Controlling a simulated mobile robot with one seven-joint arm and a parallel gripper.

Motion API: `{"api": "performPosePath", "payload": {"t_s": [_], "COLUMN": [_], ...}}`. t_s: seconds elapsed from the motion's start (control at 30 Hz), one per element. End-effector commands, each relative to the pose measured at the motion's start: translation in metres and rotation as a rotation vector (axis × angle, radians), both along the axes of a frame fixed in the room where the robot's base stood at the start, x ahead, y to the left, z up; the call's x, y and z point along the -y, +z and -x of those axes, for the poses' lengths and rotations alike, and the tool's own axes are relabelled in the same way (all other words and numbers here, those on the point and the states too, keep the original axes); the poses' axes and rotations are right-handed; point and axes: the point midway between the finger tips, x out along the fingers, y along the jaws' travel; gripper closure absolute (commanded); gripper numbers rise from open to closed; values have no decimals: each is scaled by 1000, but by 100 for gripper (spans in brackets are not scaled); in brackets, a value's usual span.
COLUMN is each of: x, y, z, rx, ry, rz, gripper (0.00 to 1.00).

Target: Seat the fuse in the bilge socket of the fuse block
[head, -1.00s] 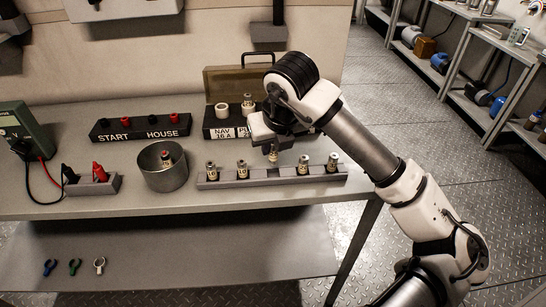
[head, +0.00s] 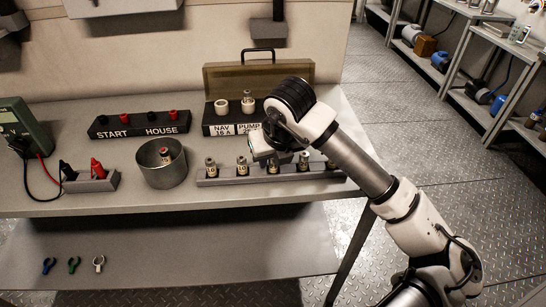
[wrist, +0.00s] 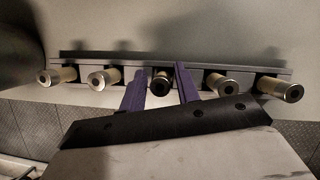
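A rack (head: 228,181) holds a row of upright fuses on the bench. In the wrist view, my gripper (wrist: 160,82) is open, with its two purple fingers on either side of the middle fuse (wrist: 162,82), which has a darker end than the others. There are gaps between finger and fuse. In the head view my gripper (head: 270,158) is low over the rack and partly hides that fuse. The black fuse block (head: 212,130) stands behind, with NAV and PUMP labels showing. The PUMP socket holds a fuse (head: 248,99); NAV looks empty. The bilge socket is hidden behind my arm.
A metal cup (head: 164,172) with a red-banded fuse (head: 165,156) stands left of the rack. A START/HOUSE terminal strip (head: 140,127), a small block with red and black plugs (head: 92,180) and a green meter (head: 22,125) are farther left. The block's raised lid (head: 258,76) stands behind it.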

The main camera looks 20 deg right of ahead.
Motion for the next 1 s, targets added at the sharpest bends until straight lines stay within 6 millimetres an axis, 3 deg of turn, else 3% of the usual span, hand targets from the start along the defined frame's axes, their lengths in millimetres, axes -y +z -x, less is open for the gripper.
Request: {"api": "performPosePath", "payload": {"t_s": [0.6, 1.0], "x": [1, 8], "y": [7, 92], "z": [2, 37], "rx": [3, 3], "ry": [-1, -2], "rz": [2, 4], "gripper": [59, 59]}}
